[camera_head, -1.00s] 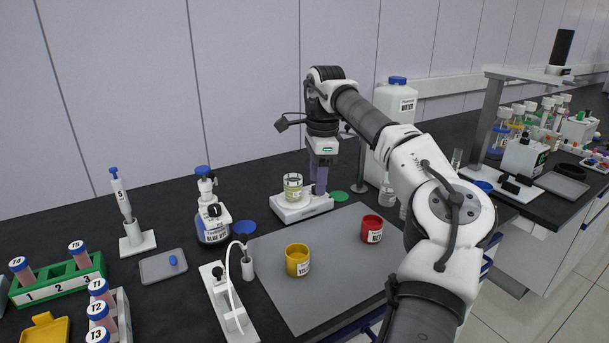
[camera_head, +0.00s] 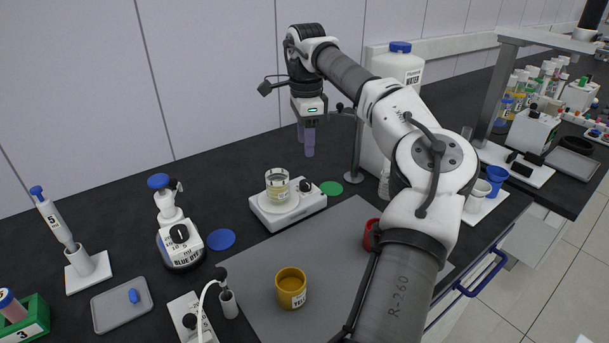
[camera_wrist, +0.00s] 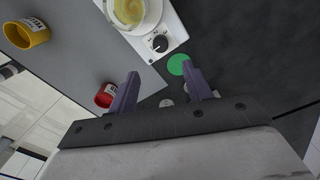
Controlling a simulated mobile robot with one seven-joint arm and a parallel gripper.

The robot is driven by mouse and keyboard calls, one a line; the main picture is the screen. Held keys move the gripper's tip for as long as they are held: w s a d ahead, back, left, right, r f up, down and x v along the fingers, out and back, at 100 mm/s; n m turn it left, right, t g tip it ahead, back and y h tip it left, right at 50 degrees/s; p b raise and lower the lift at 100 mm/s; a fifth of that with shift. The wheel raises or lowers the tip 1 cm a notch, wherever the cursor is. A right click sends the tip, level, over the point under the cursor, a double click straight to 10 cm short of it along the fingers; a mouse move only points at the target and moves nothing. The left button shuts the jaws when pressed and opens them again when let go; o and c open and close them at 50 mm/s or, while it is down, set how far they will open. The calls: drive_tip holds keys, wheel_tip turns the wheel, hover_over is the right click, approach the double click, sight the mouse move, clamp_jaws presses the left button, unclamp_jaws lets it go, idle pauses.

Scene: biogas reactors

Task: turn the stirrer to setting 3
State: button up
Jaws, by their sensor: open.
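The stirrer (camera_head: 290,212) is a white flat unit on the black bench, with a glass beaker (camera_head: 277,187) of pale yellow liquid on its plate. Its dark knob (camera_head: 305,187) is on top at the right end.
A green disc (camera_head: 331,188) lies right of the stirrer, a blue disc (camera_head: 221,239) left. A yellow cup (camera_head: 291,288) and a red cup (camera_head: 371,235) stand on the grey mat (camera_head: 330,265). A large white bottle (camera_head: 398,70) and a stand pole (camera_head: 358,140) are close on the right.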

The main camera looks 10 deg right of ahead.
sight(305, 182)
wheel_tip(305, 182, down, 11)
drive_tip(key=shift+f+p, duration=0.15)
drive_tip(key=shift+p, duration=0.4)
drive_tip(key=c, duration=1)
